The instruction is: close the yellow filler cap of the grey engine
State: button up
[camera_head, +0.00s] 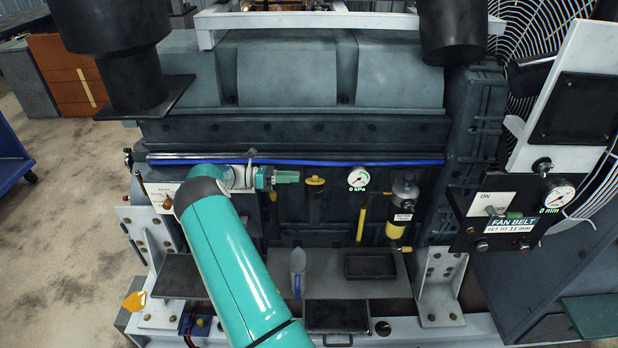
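The grey engine (285,75) fills the middle of the view. The yellow filler cap (315,181) sits on a short neck on the engine's front face, below the blue pipe. I cannot tell whether it is fully seated. My gripper (290,177) reaches in from the left at about cap height, with its green fingers pointing right toward the cap. In the picture a small gap separates the fingertips from the cap. The fingers are seen side-on and look close together, and nothing shows between them; whether they are open is unclear.
A pressure gauge (358,178) and a yellow-handled dipstick (361,216) are right of the cap, then a yellow-bowled filter (400,212). A blue pipe (340,163) runs just above. A shelf below holds a jug (297,268) and a black tray (370,266). A fan belt panel (510,215) stands right.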

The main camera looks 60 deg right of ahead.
aim_at(315, 177)
jog(key=x, duration=0.8)
jog(key=shift+w, duration=0.1)
grip_shut()
